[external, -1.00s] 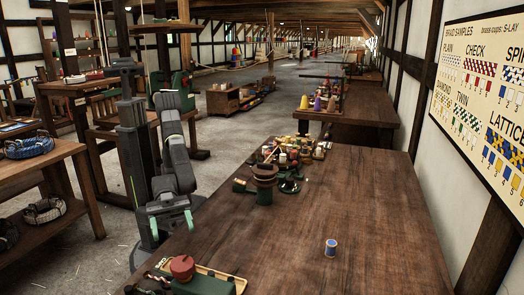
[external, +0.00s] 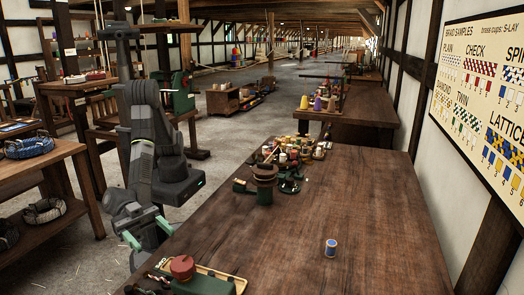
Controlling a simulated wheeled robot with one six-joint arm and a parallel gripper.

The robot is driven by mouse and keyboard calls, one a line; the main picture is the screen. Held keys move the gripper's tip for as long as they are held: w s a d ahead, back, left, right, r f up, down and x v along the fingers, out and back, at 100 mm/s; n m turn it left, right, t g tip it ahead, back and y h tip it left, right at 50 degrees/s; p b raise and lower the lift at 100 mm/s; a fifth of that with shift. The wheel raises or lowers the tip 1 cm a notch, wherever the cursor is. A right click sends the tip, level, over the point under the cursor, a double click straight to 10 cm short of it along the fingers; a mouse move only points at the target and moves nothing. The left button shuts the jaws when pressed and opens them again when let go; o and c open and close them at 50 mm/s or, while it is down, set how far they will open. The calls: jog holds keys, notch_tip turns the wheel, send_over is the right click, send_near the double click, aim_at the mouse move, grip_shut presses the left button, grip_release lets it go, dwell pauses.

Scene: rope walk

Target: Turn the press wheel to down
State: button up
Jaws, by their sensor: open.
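No part is clearly marked as the press wheel. A red round knob or wheel (external: 183,266) sits on the table's near left end, by a dark green block (external: 203,286). A green machine (external: 183,92) stands on a bench farther back, partly hidden by my arm; I cannot tell whether it is the press. My gripper (external: 148,233) has green fingers set apart and is empty. It is beyond the table's left edge, above and left of the red knob and apart from it.
The long wooden table (external: 345,215) is mostly bare on its right. A wooden shelf (external: 50,165) with rope coils is at left.

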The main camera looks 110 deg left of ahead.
aim_at(176, 260)
jog(key=p+x, duration=0.1)
jog(key=x, duration=1.2)
jog(key=shift+w+d, duration=0.1)
jog(key=shift+w, duration=0.15)
jog(key=shift+c, duration=0.5)
